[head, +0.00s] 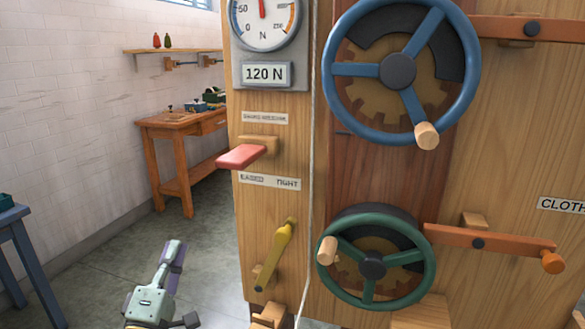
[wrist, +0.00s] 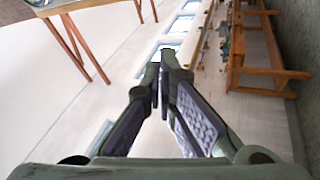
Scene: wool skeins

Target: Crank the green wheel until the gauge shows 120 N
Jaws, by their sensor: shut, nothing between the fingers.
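The green wheel (head: 421,289) is low on the wooden machine front in the head view, with its light wooden crank handle (head: 327,250) at the left of the rim. The round gauge (head: 282,38) is at the top, its upper part cut off by the picture edge. Its red needle (head: 262,8) points about straight up; its exact reading cannot be told. A plate (head: 266,74) below it reads 120 N. My gripper (head: 176,247) is at the lower left of the head view, left of the wheel and apart from it. In the wrist view my gripper (wrist: 160,75) is shut and empty.
A larger blue wheel (head: 334,69) with a wooden handle (head: 427,135) sits above the green one. A red lever (head: 241,157), a yellow lever (head: 282,243) and an orange lever (head: 490,240) stick out nearby. A wooden workbench (head: 168,122) stands against the white wall. Floor between is clear.

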